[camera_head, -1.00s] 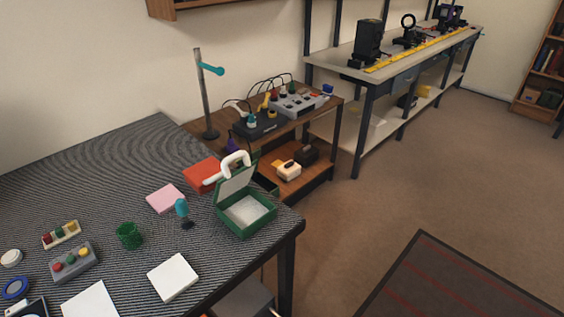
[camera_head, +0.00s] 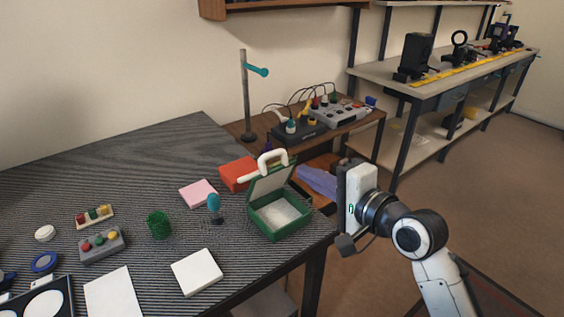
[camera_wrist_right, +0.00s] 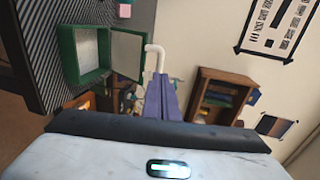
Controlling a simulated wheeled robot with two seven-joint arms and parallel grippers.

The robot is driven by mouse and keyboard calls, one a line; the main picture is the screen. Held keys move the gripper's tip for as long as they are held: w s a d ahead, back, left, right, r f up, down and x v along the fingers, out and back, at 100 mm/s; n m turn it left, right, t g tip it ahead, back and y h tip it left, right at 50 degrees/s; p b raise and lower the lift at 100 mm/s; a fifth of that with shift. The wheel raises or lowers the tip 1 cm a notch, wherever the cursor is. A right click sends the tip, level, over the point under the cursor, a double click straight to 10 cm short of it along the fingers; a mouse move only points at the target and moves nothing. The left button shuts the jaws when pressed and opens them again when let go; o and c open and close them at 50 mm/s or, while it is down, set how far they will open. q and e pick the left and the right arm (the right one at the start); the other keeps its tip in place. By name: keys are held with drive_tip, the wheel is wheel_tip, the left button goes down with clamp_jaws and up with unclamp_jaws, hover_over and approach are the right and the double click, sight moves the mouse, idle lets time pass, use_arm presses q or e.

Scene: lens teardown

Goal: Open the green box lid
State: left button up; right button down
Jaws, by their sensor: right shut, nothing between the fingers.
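The green box (camera_head: 279,234) stands open near the right edge of the striped table, with a pale inside. Its lid (camera_head: 268,182) is raised at the back and carries a white curved handle (camera_head: 272,162). The box also shows at the upper left of the wrist view (camera_wrist_right: 69,55), with its raised lid and white handle beside the fingers. My right gripper (camera_head: 303,173) has purple fingers, shut and empty, just right of the lid. The fingers also show in the wrist view (camera_wrist_right: 160,80). Whether they touch the lid or handle I cannot tell. My left gripper is not in view.
A red block (camera_head: 237,174) sits behind the lid. A blue-topped item (camera_head: 214,203), a pink block (camera_head: 198,193), a green cup (camera_head: 159,225) and a white square (camera_head: 196,272) lie left of the box. A side table (camera_head: 355,128) with devices stands behind.

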sight(273, 156)
drive_tip(key=x, duration=0.8)
drive_tip(key=shift+x, duration=0.85)
drive_tip(key=shift+r, duration=0.1)
